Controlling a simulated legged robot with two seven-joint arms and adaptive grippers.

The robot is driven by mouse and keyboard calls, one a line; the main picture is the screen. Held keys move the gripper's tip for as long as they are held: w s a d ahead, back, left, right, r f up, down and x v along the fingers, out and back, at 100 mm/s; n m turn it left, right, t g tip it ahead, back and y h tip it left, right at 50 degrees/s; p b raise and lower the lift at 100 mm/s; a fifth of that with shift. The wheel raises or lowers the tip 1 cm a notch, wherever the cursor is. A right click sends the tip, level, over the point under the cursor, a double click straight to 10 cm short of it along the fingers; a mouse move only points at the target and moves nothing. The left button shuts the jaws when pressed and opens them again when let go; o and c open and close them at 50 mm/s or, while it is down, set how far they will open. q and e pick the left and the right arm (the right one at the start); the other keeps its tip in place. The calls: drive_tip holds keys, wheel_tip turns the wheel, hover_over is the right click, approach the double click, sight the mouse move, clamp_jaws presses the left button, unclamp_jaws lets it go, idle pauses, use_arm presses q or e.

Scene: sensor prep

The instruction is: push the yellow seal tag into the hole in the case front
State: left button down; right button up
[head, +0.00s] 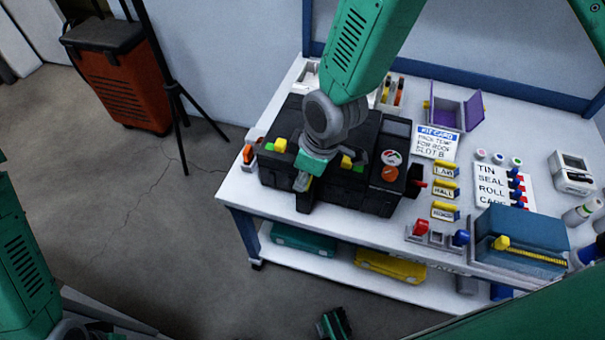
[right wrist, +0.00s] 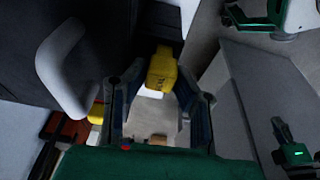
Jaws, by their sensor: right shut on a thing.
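The black case (head: 375,203) stands on the white bench. My right gripper (head: 302,183) is in front of the case front, reaching down over the case from above. In the right wrist view my right gripper (right wrist: 160,85) is shut on the yellow seal tag (right wrist: 162,68), held between its fingertips. The tag's far end points at the dark case face (right wrist: 148,28); I cannot tell if it touches. The hole is not visible, and the arm and gripper cover part of the front.
A pale handle (right wrist: 65,68) stands out close to my right gripper. Yellow and green blocks sit on the case top. A purple open box (head: 457,108), labelled cards and a blue box (head: 520,240) stand to the right. Floor at left is mostly clear, beyond a tripod.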

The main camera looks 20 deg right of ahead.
drive_tip(key=shift+f, duration=0.25)
idle(0.8)
drive_tip(key=o, duration=0.9)
drive_tip(key=shift+w, duration=0.1)
drive_tip(key=shift+o, duration=0.3)
drive_tip(key=shift+o, duration=0.2)
drive_tip(key=shift+w+d, duration=0.1)
drive_tip(key=shift+d, duration=0.05)
drive_tip(key=shift+r, duration=0.1)
wheel_tip(320, 180, up, 7)
drive_tip(key=p, duration=0.7)
